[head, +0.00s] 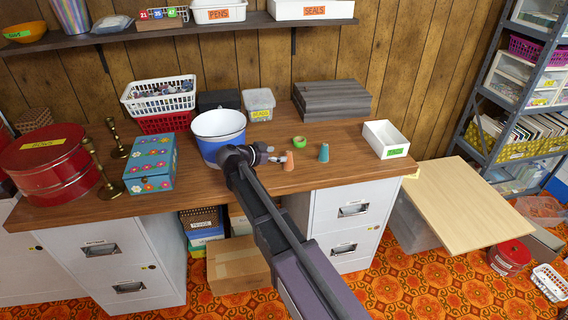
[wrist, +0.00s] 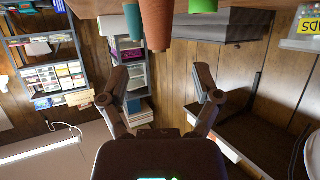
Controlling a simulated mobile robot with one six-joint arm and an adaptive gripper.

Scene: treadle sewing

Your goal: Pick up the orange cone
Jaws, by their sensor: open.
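The orange cone (head: 289,160) stands on the wooden desk (head: 236,181), right beside my gripper (head: 275,155) in the head view. In the wrist view, which appears upside down, the orange cone (wrist: 156,24) hangs from the top edge, sideways between my spread fingers (wrist: 162,76) but beyond the space between their tips. My gripper is open and nothing is between its fingers. A teal cone (head: 323,153) stands just right of the orange one; it also shows in the wrist view (wrist: 132,26).
A blue and white bucket (head: 218,132) stands close left of my gripper. Bare desk lies right of the teal cone.

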